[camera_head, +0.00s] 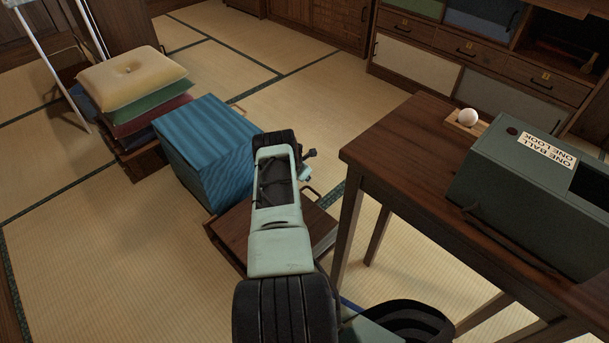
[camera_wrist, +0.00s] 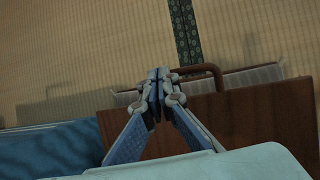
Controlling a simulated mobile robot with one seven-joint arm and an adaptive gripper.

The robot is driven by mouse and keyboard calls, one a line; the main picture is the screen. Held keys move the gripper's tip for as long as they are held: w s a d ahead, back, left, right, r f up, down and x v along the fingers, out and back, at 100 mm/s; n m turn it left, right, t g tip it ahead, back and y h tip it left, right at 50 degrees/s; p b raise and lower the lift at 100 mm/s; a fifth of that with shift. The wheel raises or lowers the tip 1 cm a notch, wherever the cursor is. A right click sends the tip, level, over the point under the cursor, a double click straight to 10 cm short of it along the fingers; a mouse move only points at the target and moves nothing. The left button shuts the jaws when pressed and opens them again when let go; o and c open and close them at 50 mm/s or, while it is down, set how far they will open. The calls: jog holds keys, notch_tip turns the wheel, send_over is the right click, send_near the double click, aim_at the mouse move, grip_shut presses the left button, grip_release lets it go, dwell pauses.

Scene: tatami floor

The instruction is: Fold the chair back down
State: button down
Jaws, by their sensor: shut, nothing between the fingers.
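A low piece with a brown wooden panel (camera_head: 238,232) and a blue striped block (camera_head: 205,150) stands on the tatami. I take it for the chair, but cannot tell for sure which part is its back. In the wrist view the brown panel (camera_wrist: 255,120) lies below my gripper, with a bar handle (camera_wrist: 205,70) at its far edge and blue cloth (camera_wrist: 50,152) at the lower left. My gripper (camera_wrist: 158,80) is shut and empty, by the left end of the handle. Whether it touches is unclear. My arm hides part of the panel in the head view.
A wooden table (camera_head: 405,140) with a green box (camera_head: 530,185) and a white ball (camera_head: 468,118) stands close on the right. Stacked cushions (camera_head: 133,75) are at the left. Cabinets line the back. Open tatami lies at the left front.

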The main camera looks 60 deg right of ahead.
jog(key=shift+s+d+f, duration=0.1)
jog(key=shift+d+f, duration=0.05)
jog(key=shift+f, duration=0.45)
jog(key=shift+d+f, duration=0.1)
jog(key=shift+f, duration=0.45)
jog(key=shift+r, duration=0.1)
